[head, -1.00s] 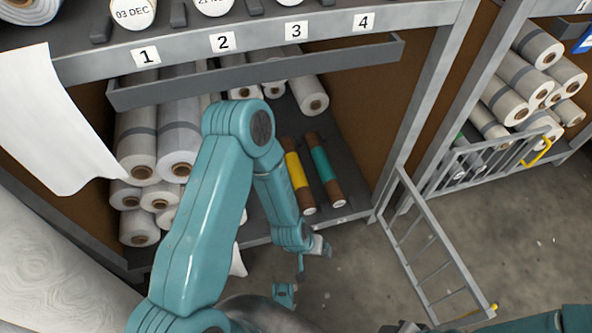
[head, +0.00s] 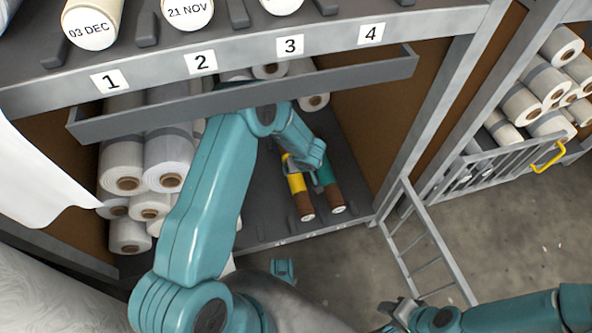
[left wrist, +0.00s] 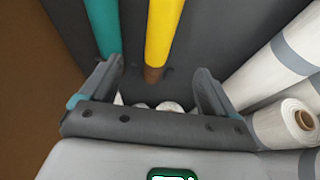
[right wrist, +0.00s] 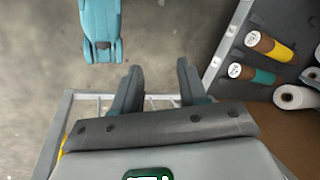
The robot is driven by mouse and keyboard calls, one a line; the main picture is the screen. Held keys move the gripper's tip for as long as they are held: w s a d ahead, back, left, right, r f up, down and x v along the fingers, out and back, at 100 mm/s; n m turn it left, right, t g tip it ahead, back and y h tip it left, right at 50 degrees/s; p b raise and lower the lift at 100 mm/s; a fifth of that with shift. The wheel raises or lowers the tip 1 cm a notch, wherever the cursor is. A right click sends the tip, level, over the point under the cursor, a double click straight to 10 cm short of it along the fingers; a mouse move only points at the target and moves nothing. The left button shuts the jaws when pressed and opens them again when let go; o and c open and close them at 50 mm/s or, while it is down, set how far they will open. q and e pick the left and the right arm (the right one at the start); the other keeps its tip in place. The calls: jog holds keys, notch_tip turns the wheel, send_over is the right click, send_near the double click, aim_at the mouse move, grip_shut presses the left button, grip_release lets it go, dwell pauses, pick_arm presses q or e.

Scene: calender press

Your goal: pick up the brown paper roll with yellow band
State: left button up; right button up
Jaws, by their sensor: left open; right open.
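The brown paper roll with yellow band (head: 297,184) lies on the dark floor of the lower shelf bay, its near end towards the front edge. Its yellow band shows ahead between the fingers in the left wrist view (left wrist: 159,32). My left gripper (head: 314,178) is open over the rolls and hides part of them; I cannot tell its exact height. A brown roll with a teal band (head: 330,172) lies just right of it. My right gripper (head: 397,312) is open and empty, well away outside the bay. The right wrist view also shows the yellow-banded roll (right wrist: 270,46).
A grey crossbar (head: 250,92) spans the bay above my left arm. Stacked white rolls (head: 125,170) fill the bay's left side. A grey open gate (head: 428,245) stands at the right front. Floor (head: 520,240) is clear at the right.

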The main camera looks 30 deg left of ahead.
pick_arm(q)
jog(key=b+x, duration=0.5)
jog(key=x, duration=0.6)
jog(key=b+x, duration=0.3)
jog(key=x, duration=0.2)
jog(key=shift+a+b, duration=0.2)
jog(key=shift+b, duration=0.15)
jog(key=shift+w+a, duration=0.1)
pick_arm(e)
jog(key=w+d+f+t, duration=0.1)
jog(key=w+f, duration=0.3)
jog(key=f, duration=0.4)
jog(key=shift+d+f+t, duration=0.15)
jog(key=shift+t, duration=0.15)
pick_arm(q)
jog(key=c, duration=1.5)
notch_tip(320, 180, up, 9)
jog(key=p, duration=0.5)
jog(key=shift+r, duration=0.2)
jog(key=shift+r+p, duration=2.45)
jog(key=shift+r, duration=2.9)
pick_arm(e)
jog(key=s+a+r+g, duration=0.1)
jog(key=s+r, duration=0.3)
jog(key=r, duration=0.5)
jog(key=shift+a+r+g, duration=0.15)
jog(key=shift+a+g, duration=0.15)
jog(key=shift+a, duration=0.05)
